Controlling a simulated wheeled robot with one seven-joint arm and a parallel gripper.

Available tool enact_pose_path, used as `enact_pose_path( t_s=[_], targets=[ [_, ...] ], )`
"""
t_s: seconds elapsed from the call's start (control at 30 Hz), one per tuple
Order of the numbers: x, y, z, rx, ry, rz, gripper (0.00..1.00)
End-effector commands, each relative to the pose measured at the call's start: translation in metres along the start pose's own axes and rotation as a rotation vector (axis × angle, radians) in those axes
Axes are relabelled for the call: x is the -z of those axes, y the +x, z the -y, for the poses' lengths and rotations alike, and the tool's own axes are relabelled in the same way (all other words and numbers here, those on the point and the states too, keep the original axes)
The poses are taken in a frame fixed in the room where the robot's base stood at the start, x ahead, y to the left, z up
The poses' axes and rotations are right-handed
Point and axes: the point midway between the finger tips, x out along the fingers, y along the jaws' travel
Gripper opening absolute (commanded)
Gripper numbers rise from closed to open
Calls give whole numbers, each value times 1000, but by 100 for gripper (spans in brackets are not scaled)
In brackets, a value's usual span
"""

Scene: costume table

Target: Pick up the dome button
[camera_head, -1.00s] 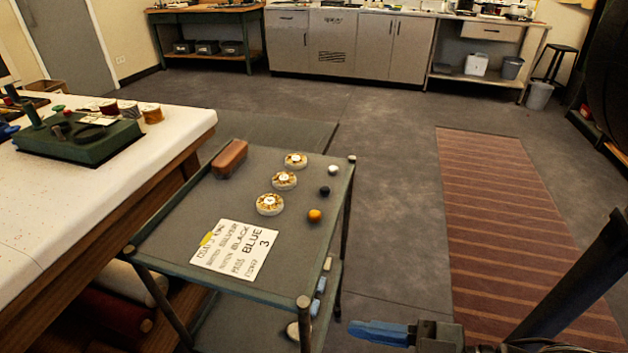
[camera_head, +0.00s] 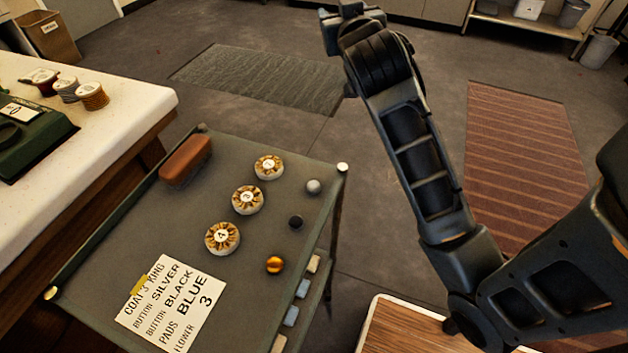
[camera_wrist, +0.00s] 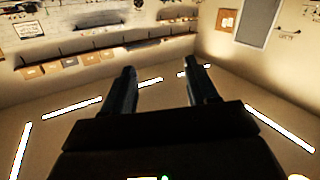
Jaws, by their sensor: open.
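Three small rounded buttons stand in a row on the green cart's (camera_head: 120,240) top in the head view: a silver one (camera_head: 313,187), a black one (camera_head: 296,221) and a gold-orange one (camera_head: 275,264). I cannot tell which of them is meant by the dome button. My gripper (camera_wrist: 160,75) is open and empty in the wrist view, its two fingers apart. It points up toward the walls and ceiling, away from the cart, and no button shows there.
Numbered gold-and-white discs (camera_head: 248,199) stand left of the buttons. A white-topped table (camera_head: 110,110) stands left. A wood-topped surface (camera_head: 400,335) is at the bottom.

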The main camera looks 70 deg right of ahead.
Motion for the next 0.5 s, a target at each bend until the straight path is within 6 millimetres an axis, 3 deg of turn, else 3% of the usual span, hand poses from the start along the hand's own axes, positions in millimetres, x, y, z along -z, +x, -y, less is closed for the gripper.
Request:
enact_pose_path(
  t_s=[0.1, 0.23, 0.37, 0.5],
  targets=[
    [9, 14, -28, -149, 162, 91, 58],
    [-3, 16, -54, -300, 349, 227, 58],
    [-31, 6, -65, -434, 548, 400, 58],
    [-70, -19, -55, -557, 762, 627, 58]
  ],
)
